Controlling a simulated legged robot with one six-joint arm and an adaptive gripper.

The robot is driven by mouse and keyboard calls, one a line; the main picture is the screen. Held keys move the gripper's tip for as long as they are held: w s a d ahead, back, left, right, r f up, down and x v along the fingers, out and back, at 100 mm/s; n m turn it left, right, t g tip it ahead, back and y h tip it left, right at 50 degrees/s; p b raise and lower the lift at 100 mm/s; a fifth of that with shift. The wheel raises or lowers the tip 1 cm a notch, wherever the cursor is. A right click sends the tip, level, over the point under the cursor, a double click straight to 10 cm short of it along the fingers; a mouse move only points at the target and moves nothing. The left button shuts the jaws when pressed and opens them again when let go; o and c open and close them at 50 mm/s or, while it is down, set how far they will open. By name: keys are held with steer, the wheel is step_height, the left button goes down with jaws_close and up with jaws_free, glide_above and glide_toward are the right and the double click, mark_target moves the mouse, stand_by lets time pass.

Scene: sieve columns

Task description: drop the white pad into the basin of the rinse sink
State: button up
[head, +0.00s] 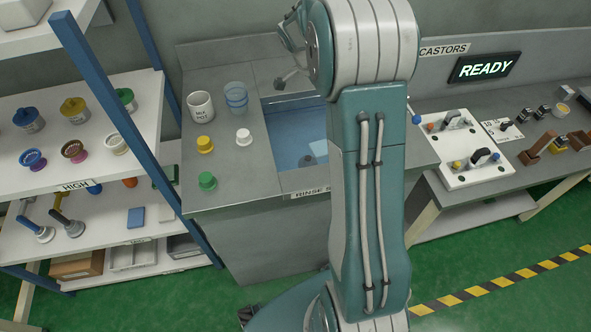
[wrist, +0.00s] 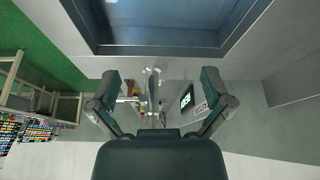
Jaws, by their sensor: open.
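A pale, off-white pad (head: 165,213) lies on the lower shelf at the left, beside a blue pad (head: 136,217). The rinse sink's blue basin (head: 290,128) is set in the grey counter, its right part hidden behind my arm. A small grey shape (head: 308,160) lies at the basin's bottom; I cannot tell what it is. The basin (wrist: 160,22) also fills the top of the wrist view, where no pad shows. My gripper (wrist: 160,79) is open and empty near the basin's edge, its fingers wide apart. In the head view it is mostly hidden behind my arm.
A tap (head: 290,75) stands behind the basin. A white mix pot (head: 200,106), a clear blue cup (head: 236,97) and yellow, white and green knobbed pieces stand on the counter's left. Blue shelf posts (head: 100,90) rise at left. A castor bench (head: 465,155) stands at right.

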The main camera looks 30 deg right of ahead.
steer(key=v, duration=1.1)
steer(key=shift+r, duration=0.15)
steer(key=shift+s+a, duration=0.1)
